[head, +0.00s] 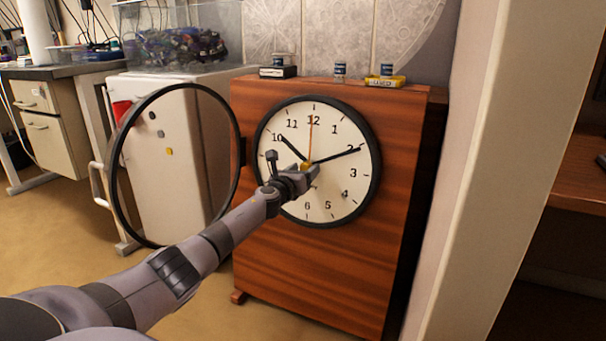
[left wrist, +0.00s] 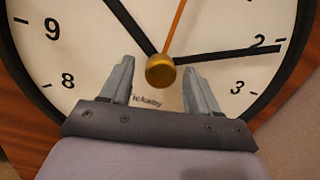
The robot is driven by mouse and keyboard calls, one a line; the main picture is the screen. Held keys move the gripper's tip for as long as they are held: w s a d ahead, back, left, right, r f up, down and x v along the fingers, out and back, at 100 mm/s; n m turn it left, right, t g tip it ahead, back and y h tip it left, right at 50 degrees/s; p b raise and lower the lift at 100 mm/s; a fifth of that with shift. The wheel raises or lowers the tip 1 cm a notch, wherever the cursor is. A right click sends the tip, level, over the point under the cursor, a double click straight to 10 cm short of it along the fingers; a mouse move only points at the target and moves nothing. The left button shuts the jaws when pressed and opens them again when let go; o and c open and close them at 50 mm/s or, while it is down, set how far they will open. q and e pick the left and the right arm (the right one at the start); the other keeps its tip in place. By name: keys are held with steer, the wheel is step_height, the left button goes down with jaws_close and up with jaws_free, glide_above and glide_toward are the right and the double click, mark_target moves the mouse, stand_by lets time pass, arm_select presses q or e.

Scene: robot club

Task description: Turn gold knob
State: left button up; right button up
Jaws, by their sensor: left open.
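The gold knob (left wrist: 160,71) is at the centre of the clock face (head: 333,189), where the black hands and the orange hand meet. It shows small in the head view (head: 307,163), just above my gripper. My left gripper (left wrist: 158,82) is open, with one finger on each side of the knob and a gap to each. I cannot tell how deep the fingers reach around it. In the head view my left gripper (head: 308,172) is in front of the clock face. My right gripper is in neither view.
The clock's round glass door (head: 236,150) is swung open to the left. The wooden cabinet (head: 290,270) holds the clock, with small jars and boxes on top. A pale post (head: 480,160) stands close on the right. A white cabinet (head: 165,200) is behind the door.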

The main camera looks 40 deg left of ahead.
arm_select(q)
steer(key=c, duration=1)
steer(key=shift+c, duration=0.2)
steer(key=shift+n, duration=0.3)
